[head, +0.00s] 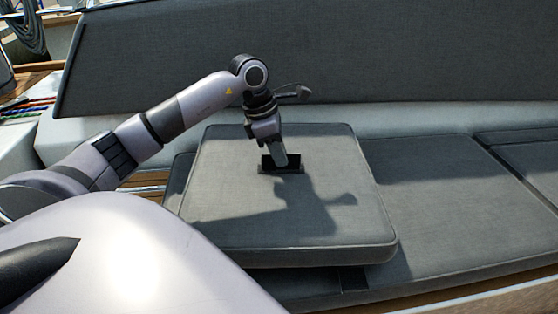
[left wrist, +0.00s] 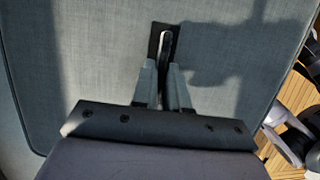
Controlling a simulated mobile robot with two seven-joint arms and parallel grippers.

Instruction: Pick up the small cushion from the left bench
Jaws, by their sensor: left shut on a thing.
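The small grey cushion (head: 235,215) sits above the bench seat in the head view, its front edge overhanging a shadowed gap. It has a dark plate with a tab near its middle. My left gripper (head: 281,163) points down at this plate and is shut on the tab. Whether the cushion touches the bench everywhere is hidden. My right gripper is not in view.
The long grey bench seat (head: 430,190) extends right beneath the cushion, with another pad (head: 530,160) at the far right. A grey backrest (head: 330,55) rises behind. Colored ropes (head: 28,111) lie at the left. A wooden floor (left wrist: 290,140) shows in the left wrist view.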

